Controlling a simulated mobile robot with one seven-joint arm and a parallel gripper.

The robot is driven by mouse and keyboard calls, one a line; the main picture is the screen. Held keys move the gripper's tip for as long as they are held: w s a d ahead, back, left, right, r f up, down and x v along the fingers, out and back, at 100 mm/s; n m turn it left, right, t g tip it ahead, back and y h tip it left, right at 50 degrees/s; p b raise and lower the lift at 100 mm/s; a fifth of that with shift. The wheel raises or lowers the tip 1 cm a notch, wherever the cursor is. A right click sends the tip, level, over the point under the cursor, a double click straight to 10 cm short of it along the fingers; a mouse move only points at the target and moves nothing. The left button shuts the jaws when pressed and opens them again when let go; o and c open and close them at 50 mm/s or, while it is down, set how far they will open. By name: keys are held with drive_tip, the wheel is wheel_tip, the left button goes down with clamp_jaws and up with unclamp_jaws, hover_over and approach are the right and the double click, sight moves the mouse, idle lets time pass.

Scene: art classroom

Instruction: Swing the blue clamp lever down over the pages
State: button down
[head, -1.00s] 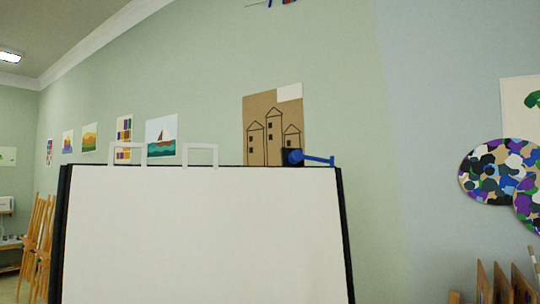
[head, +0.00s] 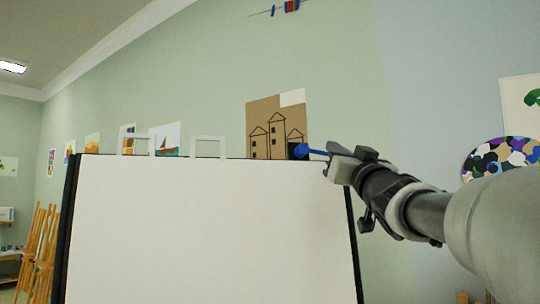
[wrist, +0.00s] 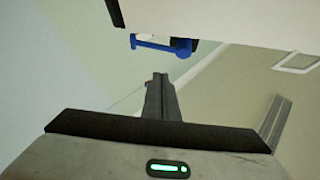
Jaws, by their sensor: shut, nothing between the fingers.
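The blue clamp lever (head: 312,152) sticks out to the right from a dark block at the top right corner of the flip chart. It lies nearly level, above the top edge of the white pages (head: 205,225). My gripper (head: 336,166) is at the lever's right end and hides its tip in the head view. In the wrist view, the lever (wrist: 163,43) is beyond the fingertips of my shut, empty gripper (wrist: 160,78), with a gap in the picture. I cannot tell whether they touch. The pages show at the top of the wrist view (wrist: 220,18).
Two white hooks (head: 208,147) stand on the chart's top edge to the left. Behind are a wall with pictures, a brown house drawing (head: 262,125) and a paint palette (head: 490,155) at right. Wooden easels (head: 35,245) stand at far left.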

drive_tip(key=shift+w+r+y, duration=0.15)
drive_tip(key=shift+r+y, duration=0.2)
drive_tip(key=shift+y, duration=0.15)
wheel_tip(320, 180, up, 5)
drive_tip(key=p, duration=0.4)
hover_over(319, 151)
wheel_tip(319, 151, down, 3)
drive_tip(key=shift+r+b, duration=0.2)
drive_tip(key=shift+b, duration=0.15)
drive_tip(key=shift+a+f, duration=0.15)
drive_tip(key=shift+f, duration=0.6)
